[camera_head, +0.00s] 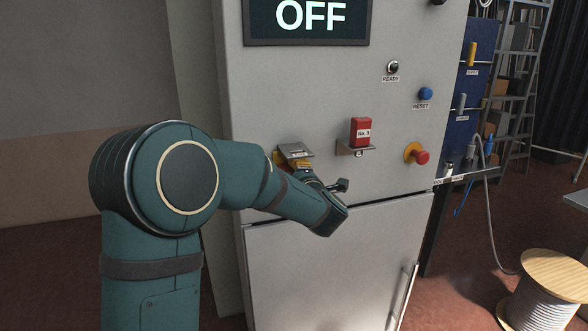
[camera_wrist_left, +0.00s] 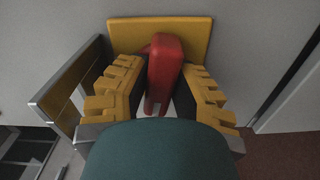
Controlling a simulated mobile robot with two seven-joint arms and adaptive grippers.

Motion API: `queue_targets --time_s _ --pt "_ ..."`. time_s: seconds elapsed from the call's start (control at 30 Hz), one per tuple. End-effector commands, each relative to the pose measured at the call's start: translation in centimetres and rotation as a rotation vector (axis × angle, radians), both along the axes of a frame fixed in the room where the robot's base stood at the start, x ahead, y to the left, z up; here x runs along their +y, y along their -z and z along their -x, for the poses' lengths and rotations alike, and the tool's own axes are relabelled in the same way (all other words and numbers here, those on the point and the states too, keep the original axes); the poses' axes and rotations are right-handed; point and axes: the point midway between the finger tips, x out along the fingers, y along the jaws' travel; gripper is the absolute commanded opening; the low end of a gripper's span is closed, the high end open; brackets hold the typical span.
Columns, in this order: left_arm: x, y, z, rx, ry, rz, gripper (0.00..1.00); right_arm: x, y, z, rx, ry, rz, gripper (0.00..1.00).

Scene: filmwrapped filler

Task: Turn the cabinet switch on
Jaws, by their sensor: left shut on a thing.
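In the left wrist view a red switch handle (camera_wrist_left: 165,68) stands out from a yellow backing plate (camera_wrist_left: 190,32) on the cabinet front. My left gripper (camera_wrist_left: 161,84) is shut on this handle, one yellow ridged finger on each side. In the head view the grey cabinet (camera_head: 330,270) carries a display (camera_head: 308,16) reading OFF. My right gripper is not in view.
A red block marked No. 3 (camera_head: 361,131) sits on a small bracket right of the wrist. A red emergency button (camera_head: 421,157), blue reset button (camera_head: 426,93) and ready lamp (camera_head: 393,67) are farther right. A cable spool (camera_head: 545,300) stands on the floor at right.

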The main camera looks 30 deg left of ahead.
Motion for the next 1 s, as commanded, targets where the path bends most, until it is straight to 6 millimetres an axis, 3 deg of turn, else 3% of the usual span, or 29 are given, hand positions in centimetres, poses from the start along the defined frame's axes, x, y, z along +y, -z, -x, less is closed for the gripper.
queue_targets --time_s 0.57,1.0 --pt "0.1 -0.5 0.0 0.408 -0.002 -0.352 0.0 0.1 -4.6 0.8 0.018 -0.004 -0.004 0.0" --pt "0.0 -0.5 -0.1 0.724 -0.002 -0.624 0.0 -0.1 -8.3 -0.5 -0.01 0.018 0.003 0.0"
